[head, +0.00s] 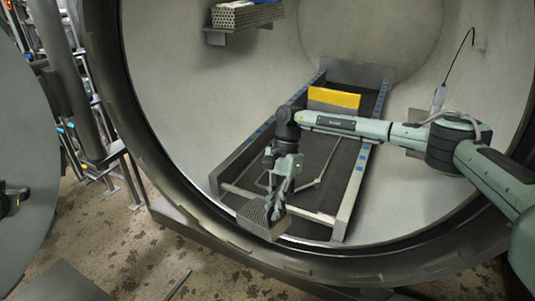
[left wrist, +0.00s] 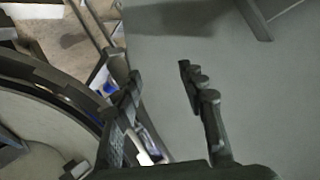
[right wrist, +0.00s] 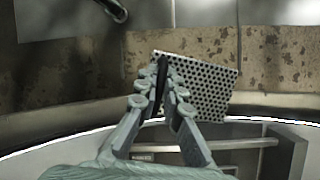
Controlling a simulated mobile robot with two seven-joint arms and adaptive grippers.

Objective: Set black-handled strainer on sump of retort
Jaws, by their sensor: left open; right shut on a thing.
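The strainer (head: 258,219) is a grey perforated plate, held just inside the lower front rim of the round retort (head: 190,110). My right gripper (head: 276,202) is shut on its black handle. In the right wrist view the strainer (right wrist: 208,88) extends to the right of my right gripper (right wrist: 160,80), and the dark handle (right wrist: 161,66) stands between the fingers. I cannot tell whether the strainer touches anything below. The sump cannot be made out; the strainer and gripper cover part of the retort's front floor. My left gripper (left wrist: 160,95) is open and empty, away from the strainer.
A long dark-floored track (head: 325,170) with metal side rails runs into the retort, with a yellow block (head: 334,97) farther back. A perforated stack (head: 246,14) rests on a wall shelf. A probe on a black cable (head: 439,96) is at right. Pipes (head: 75,90) stand outside at left.

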